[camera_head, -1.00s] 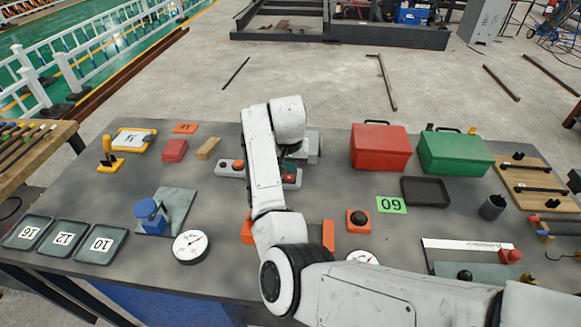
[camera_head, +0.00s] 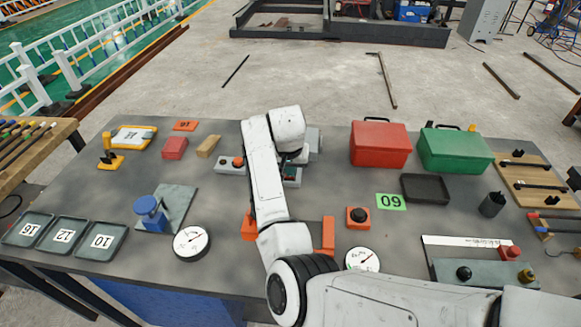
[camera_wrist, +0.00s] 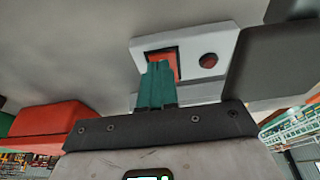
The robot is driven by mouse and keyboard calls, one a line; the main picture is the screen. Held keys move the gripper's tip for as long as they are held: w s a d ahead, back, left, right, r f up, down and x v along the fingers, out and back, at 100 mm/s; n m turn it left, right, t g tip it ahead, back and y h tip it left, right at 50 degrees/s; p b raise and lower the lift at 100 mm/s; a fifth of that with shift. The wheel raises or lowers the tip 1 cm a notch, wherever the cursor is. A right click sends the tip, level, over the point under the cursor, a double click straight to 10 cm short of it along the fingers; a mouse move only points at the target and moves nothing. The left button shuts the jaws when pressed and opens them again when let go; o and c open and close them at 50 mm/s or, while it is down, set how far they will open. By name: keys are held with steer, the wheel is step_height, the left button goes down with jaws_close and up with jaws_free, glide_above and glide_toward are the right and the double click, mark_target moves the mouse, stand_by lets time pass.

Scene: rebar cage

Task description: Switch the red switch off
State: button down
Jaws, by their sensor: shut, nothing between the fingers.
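The red switch is an orange-red rocker (camera_wrist: 178,63) in a dark frame on a pale grey plate (camera_wrist: 193,40), seen in the wrist view. A dark red round button or lamp (camera_wrist: 208,61) sits beside it on the plate. My gripper (camera_wrist: 157,66) is shut, with its teal fingers together and empty. Its fingertips overlap the left part of the rocker; I cannot tell whether they touch it. In the head view, the plate (camera_head: 226,169) is partly hidden behind my arm, with the round red piece (camera_head: 238,162) showing at its left. My gripper (camera_head: 291,172) is at its right end.
A grey block (camera_head: 314,146) stands just behind the plate; it looms at the right in the wrist view (camera_wrist: 275,65). A red box (camera_head: 380,146) and a green box (camera_head: 455,152) stand to the right. Wood and red blocks (camera_head: 175,149) lie to the left.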

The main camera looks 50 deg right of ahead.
steer(key=shift+w+d+r, duration=0.3)
steer(key=shift+w+d, duration=0.1)
steer(key=shift+d, duration=0.15)
steer(key=shift+r+p, duration=0.5)
steer(key=shift+r, duration=0.05)
steer(key=p+v, duration=0.3)
steer(key=shift+w+d+r, duration=0.1)
steer(key=shift+d+r, duration=0.15)
steer(key=shift+r, duration=0.05)
steer(key=s+a+b+v, duration=0.1)
steer(key=b+v, duration=0.1)
steer(key=v, duration=0.7)
steer(key=shift+a+f, duration=0.2)
steer(key=shift+a, duration=0.2)
steer(key=shift+s, duration=0.1)
